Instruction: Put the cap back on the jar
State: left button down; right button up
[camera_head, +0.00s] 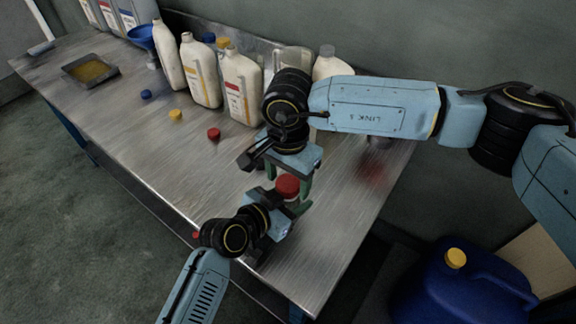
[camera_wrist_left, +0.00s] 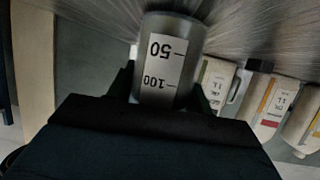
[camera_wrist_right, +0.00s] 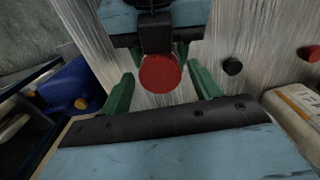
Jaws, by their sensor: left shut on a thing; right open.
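The jar (camera_wrist_left: 166,70) is a grey cylinder with a white scale label; it appears upside down in the left wrist view. My left gripper (camera_head: 284,208) is shut on it; it also shows at the top of the right wrist view (camera_wrist_right: 160,50). A red cap (camera_head: 288,186) sits at the jar's top, and shows as a red disc in the right wrist view (camera_wrist_right: 160,75). My right gripper (camera_head: 288,180) points down over it, open, with its green fingers on either side of the cap (camera_wrist_right: 162,72).
Several bottles (camera_head: 241,88) stand along the table's back. Loose blue (camera_head: 146,94), yellow (camera_head: 175,115) and red (camera_head: 214,134) caps lie on the metal table (camera_head: 150,140). A black cap (camera_wrist_right: 232,66) lies near my right gripper. A blue canister (camera_head: 450,285) stands beyond the right edge.

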jog(key=shift+f, duration=0.25)
jog(key=c, duration=1)
jog(key=m, duration=0.6)
jog(key=o, duration=1.1)
jog(key=shift+r, duration=0.1)
